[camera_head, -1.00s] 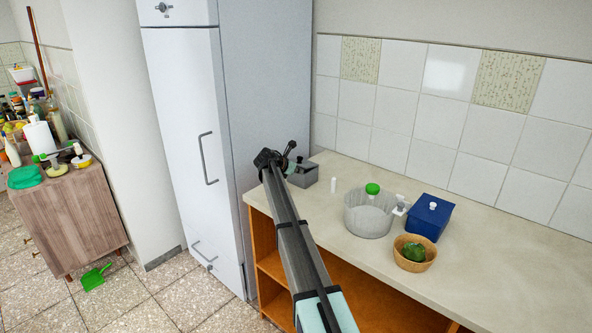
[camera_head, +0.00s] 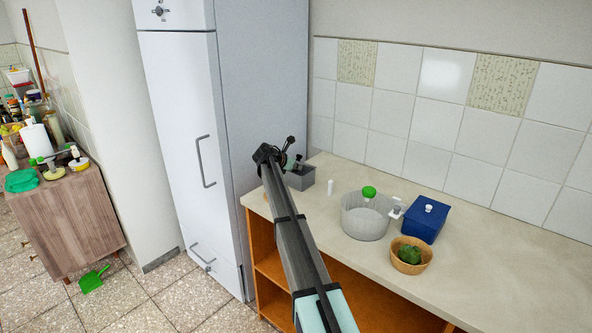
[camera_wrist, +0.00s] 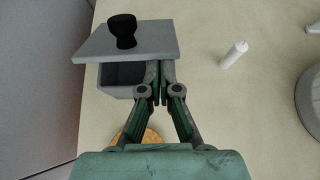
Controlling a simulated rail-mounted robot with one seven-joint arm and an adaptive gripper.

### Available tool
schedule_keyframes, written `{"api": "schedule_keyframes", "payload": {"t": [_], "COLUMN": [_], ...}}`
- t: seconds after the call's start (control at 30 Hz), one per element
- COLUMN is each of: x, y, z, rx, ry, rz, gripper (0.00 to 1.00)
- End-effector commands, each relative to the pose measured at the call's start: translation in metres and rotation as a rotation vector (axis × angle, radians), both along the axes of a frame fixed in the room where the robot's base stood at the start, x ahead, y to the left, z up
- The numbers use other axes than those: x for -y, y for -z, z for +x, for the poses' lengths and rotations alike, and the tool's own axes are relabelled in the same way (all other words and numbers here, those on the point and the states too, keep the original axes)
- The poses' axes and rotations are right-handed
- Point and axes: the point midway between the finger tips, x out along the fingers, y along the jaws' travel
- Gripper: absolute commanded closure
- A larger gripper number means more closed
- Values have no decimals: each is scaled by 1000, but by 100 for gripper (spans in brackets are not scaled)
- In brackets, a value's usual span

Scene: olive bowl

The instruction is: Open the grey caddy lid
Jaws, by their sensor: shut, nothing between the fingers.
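The grey caddy (camera_head: 301,181) stands on the counter near the tall white cabinet, partly hidden by my arm in the head view. In the wrist view its grey lid (camera_wrist: 100,45) with a black knob (camera_wrist: 124,32) sits raised at the front. A dark gap shows between the lid and the caddy's box (camera_wrist: 113,89). My gripper (camera_wrist: 161,68) is shut and empty, with its fingertips at the lid's front edge, near the right end of the gap. I cannot tell whether they touch the lid. The gripper is hard to make out in the head view.
A white cylinder (camera_wrist: 234,54) stands right of the caddy. A round brown item (camera_wrist: 146,137) lies partly hidden under my gripper. Further right are a grey pot (camera_head: 364,222), a blue lidded box (camera_head: 425,222) and a bowl (camera_head: 398,263). The counter's right part is clear.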

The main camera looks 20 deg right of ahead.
Motion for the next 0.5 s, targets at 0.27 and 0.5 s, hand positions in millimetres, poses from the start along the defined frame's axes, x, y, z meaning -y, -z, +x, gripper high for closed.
{"api": "schedule_keyframes", "payload": {"t": [0.27,0.5], "x": [15,33], "y": [-29,-47], "z": [8,17], "rx": [1,0], "ry": [1,1], "rz": [0,0], "gripper": [100,100]}}
